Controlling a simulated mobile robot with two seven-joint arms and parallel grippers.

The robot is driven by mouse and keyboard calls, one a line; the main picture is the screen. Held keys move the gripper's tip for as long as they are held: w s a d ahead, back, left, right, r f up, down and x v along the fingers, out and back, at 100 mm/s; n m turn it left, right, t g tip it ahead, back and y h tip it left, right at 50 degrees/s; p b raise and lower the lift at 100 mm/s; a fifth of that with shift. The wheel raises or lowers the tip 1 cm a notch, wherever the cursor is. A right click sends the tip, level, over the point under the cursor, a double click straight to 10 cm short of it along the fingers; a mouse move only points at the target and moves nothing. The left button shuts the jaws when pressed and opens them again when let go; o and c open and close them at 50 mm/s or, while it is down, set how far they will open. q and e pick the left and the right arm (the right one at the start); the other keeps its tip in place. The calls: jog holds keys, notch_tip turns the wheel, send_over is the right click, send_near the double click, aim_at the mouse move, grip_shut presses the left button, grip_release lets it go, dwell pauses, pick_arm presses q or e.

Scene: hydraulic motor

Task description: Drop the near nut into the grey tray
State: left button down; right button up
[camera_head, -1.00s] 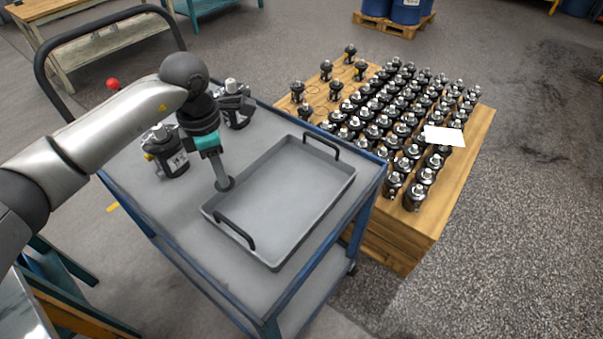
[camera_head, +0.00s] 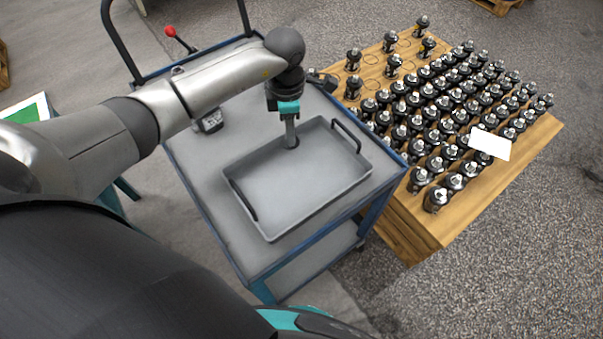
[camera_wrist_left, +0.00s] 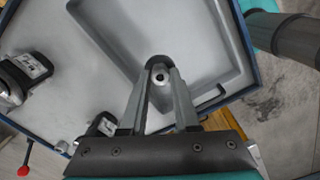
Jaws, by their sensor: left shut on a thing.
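The grey tray (camera_head: 295,195) lies on the cart top, and part of it shows in the left wrist view (camera_wrist_left: 205,35). My left gripper (camera_head: 291,142) points down over the tray, near its far long rim. In the left wrist view its two fingers (camera_wrist_left: 160,85) are shut on a small dark ring-like nut (camera_wrist_left: 160,70) with a light centre. The nut appears against the tray; its height above the floor is hard to tell. My right gripper is not in view.
Two dark motors stand on the cart beside the tray, one (camera_wrist_left: 22,78) at the left of the wrist view, the other (camera_wrist_left: 100,125) partly hidden by my gripper. The tray has dark raised handles (camera_head: 346,136). A wooden pallet (camera_head: 455,215) with many motors stands right of the cart.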

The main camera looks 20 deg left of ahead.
pick_arm(q)
jog(key=shift+s+f+b, duration=0.1)
jog(key=shift+f+b, duration=0.45)
jog(key=shift+f, duration=0.3)
notch_tip(320, 180, down, 3)
jog(key=shift+b, duration=1.15)
jog(key=shift+f+b, duration=0.4)
jog(key=shift+f, duration=0.15)
jog(key=c, duration=0.6)
grip_release()
notch_tip(320, 180, up, 15)
jog(key=shift+r+p, duration=0.15)
jog(key=shift+p, duration=0.15)
